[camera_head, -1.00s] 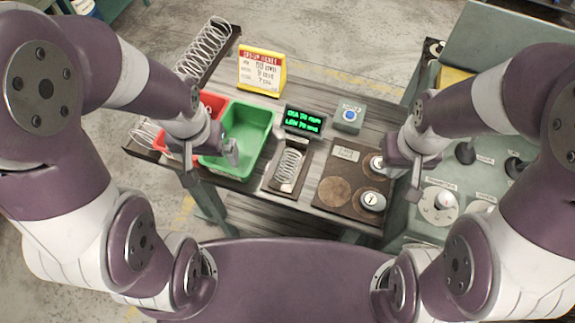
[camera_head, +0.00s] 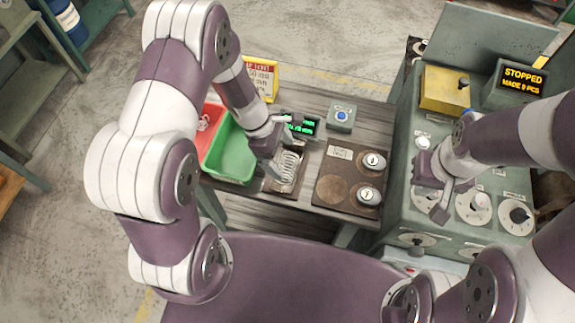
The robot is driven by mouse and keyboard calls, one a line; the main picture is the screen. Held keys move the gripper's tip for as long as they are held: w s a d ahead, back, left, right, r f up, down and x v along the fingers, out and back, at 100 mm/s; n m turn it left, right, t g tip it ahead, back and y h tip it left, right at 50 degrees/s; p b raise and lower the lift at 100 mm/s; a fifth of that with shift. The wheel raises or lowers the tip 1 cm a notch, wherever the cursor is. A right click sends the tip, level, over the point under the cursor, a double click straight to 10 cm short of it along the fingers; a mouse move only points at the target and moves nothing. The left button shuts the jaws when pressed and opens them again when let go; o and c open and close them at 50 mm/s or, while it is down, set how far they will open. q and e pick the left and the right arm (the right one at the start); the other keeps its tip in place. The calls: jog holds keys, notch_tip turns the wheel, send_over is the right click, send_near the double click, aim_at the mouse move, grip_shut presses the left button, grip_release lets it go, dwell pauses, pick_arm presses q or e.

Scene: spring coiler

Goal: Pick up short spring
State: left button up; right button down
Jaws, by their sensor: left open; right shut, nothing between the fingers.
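A short wire spring (camera_head: 289,166) lies on the dark measuring plate (camera_head: 279,187) at the front of the bench. My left gripper (camera_head: 279,150) is open over the spring's left and upper part and partly hides it. I cannot tell whether its fingers touch the spring. My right gripper (camera_head: 440,205) is shut and empty over the dials of the green machine at the right.
A red bin (camera_head: 212,150) with wire inside and a green bin (camera_head: 230,168) stand left of the plate. A green-lit display (camera_head: 302,127), a blue-button box (camera_head: 340,117) and a dark board (camera_head: 333,170) with two weights are close by. The machine's sign (camera_head: 523,79) reads STOPPED.

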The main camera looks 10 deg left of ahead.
aim_at(284, 163)
pick_arm(q)
jog(key=x, duration=0.5)
jog(key=shift+a+f+p, duration=0.3)
jog(key=shift+f+p, duration=0.1)
jog(key=shift+f, duration=0.05)
jog(key=c, duration=0.9)
jog(key=shift+r, duration=0.1)
